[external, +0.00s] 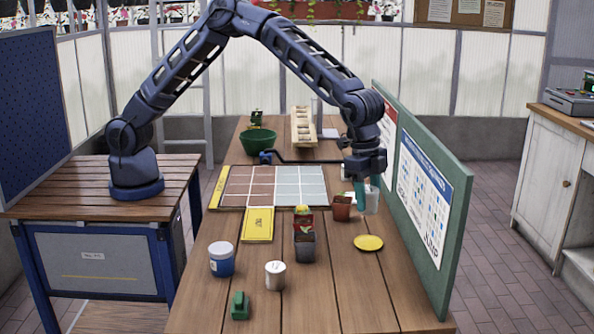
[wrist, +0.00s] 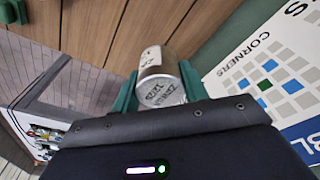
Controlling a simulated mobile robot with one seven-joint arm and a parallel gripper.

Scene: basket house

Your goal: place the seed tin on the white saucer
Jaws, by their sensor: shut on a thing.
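My gripper (external: 366,188) has green fingers and is low over the right side of the wooden table, close to the green board. In the wrist view, my gripper (wrist: 160,88) is shut on a silver tin with a printed paper label, the seed tin (wrist: 158,74). The tin also shows as a pale cylinder in the external view (external: 372,202), just right of a terracotta pot (external: 341,208). I cannot tell whether its base touches the table. No white saucer shows clearly. A yellow saucer (external: 368,242) lies in front of the gripper.
The green board (external: 434,195) stands along the table's right edge. A tiled mat (external: 272,186), green bowl (external: 258,143) and wooden rack (external: 303,127) lie farther back. A blue-white jar (external: 221,259), white canister (external: 275,275) and green block (external: 239,306) stand front left. The front right is clear.

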